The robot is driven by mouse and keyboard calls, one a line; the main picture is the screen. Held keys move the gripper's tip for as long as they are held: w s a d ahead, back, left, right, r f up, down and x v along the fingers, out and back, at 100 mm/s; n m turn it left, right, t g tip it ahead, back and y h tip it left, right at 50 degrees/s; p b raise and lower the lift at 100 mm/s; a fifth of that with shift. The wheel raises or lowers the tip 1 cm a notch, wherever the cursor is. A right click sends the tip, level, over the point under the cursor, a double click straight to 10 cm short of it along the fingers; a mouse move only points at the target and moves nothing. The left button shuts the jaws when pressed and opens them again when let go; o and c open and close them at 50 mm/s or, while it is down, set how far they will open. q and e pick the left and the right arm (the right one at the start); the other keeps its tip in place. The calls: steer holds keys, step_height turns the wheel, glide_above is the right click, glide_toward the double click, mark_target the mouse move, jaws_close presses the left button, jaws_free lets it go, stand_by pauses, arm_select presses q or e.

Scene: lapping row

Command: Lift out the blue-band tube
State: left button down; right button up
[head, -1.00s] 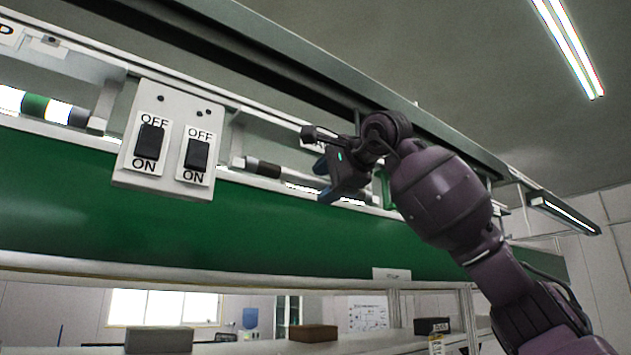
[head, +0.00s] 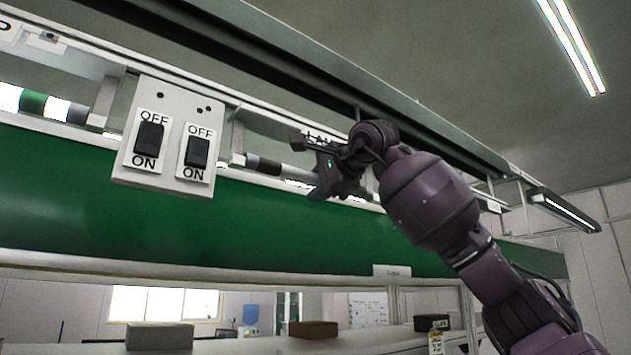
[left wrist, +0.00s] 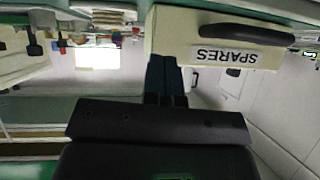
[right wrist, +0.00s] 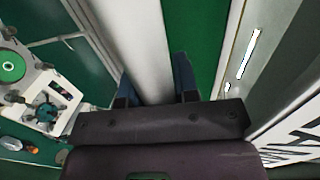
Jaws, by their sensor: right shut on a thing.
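My right gripper (head: 318,170) is up at the lamp row, at the right part of the green panel. In the right wrist view a pale white tube (right wrist: 140,40) runs between its two fingers (right wrist: 155,92), and the gripper is shut on it. No blue band shows on the visible length. In the head view a tube with a dark band (head: 265,165) lies just left of this gripper; I cannot tell whether it is the same tube. My left gripper (left wrist: 165,85) shows only in its wrist view, fingers close together, in front of a cream box marked SPARES (left wrist: 170,35).
A switch plate (head: 185,103) with two OFF/ON switches stands left of the right gripper. A green-banded tube (head: 34,104) is at far left. The green panel (head: 100,200) runs below the row. A long rail (head: 300,65) passes overhead.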

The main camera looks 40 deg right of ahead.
steer(key=shift+r, duration=0.45)
steer(key=f+v, duration=0.2)
steer(key=v, duration=0.6)
steer(key=f+b+v, duration=0.1)
steer(key=f+v, duration=0.1)
steer(key=v, duration=0.7)
steer(key=shift+s+r, duration=0.45)
steer(key=shift+s, duration=0.3)
steer(key=shift+a, duration=0.1)
steer(key=shift+r+p, duration=0.15)
steer(key=shift+p, duration=0.15)
steer(key=d+f+p+v, duration=0.1)
steer(key=f+p+v, duration=0.1)
steer(key=v, duration=0.6)
steer(key=shift+s+a, duration=0.55)
steer(key=shift+a, duration=0.05)
